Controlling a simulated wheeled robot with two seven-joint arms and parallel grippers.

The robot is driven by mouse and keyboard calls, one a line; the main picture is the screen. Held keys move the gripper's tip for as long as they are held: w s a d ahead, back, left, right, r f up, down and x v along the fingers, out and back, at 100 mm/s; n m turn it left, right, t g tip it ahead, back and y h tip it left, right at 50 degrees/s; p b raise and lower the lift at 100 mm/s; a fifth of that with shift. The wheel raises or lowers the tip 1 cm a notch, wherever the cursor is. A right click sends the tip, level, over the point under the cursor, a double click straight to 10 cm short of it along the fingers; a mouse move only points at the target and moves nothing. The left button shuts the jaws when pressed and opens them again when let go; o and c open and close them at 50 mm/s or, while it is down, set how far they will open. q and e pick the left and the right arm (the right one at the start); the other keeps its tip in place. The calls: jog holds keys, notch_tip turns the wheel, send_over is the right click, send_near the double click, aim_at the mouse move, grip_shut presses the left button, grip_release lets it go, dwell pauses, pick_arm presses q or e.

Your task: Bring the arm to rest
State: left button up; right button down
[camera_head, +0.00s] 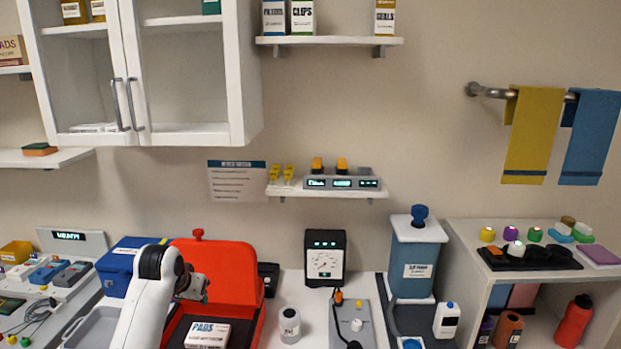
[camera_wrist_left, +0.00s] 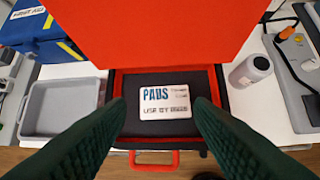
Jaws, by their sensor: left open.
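My left arm (camera_head: 143,303) reaches in from the bottom left in the head view, in front of the open red case. My left gripper (camera_wrist_left: 160,106) is open and empty. Its two dark green fingers frame a white PADS box lying below them in the wrist view (camera_wrist_left: 165,103). The box also shows in the head view (camera_head: 207,334). It lies in the dark tray of the red case (camera_head: 224,262), whose lid stands up; the case also shows in the wrist view (camera_wrist_left: 165,35). My right arm is not in view.
A blue first-aid box (camera_head: 119,262) and a grey tray (camera_wrist_left: 60,110) stand left of the case. A shelf (camera_head: 330,192) and a glass-fronted cabinet (camera_head: 190,134) hang above.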

pick_arm(q)
jog(key=s+d+f+g, duration=0.1)
jog(key=s+d+f, duration=0.1)
jog(key=s+f, duration=0.65)
jog(key=s+d+f, duration=0.2)
jog(key=s+f, duration=0.4)
jog(key=s, duration=0.5)
jog(key=s+d+m+g, duration=0.1)
jog(key=s+d, duration=0.1)
jog(key=s, duration=0.9)
jog(key=s+d+g, duration=0.1)
jog(key=s+d, duration=0.1)
jog(key=s, duration=0.9)
notch_tip(320, 180, down, 32)
jog(key=s+r+g+b, duration=0.1)
jog(key=b, duration=0.2)
jog(key=s+a+f+g+b, duration=0.1)
jog(key=s+a+f, duration=0.2)
jog(key=s+f, duration=1.3)
jog(key=shift+a+f+h, duration=0.15)
jog(key=shift+f+h, duration=0.1)
jog(key=shift+h, duration=0.05)
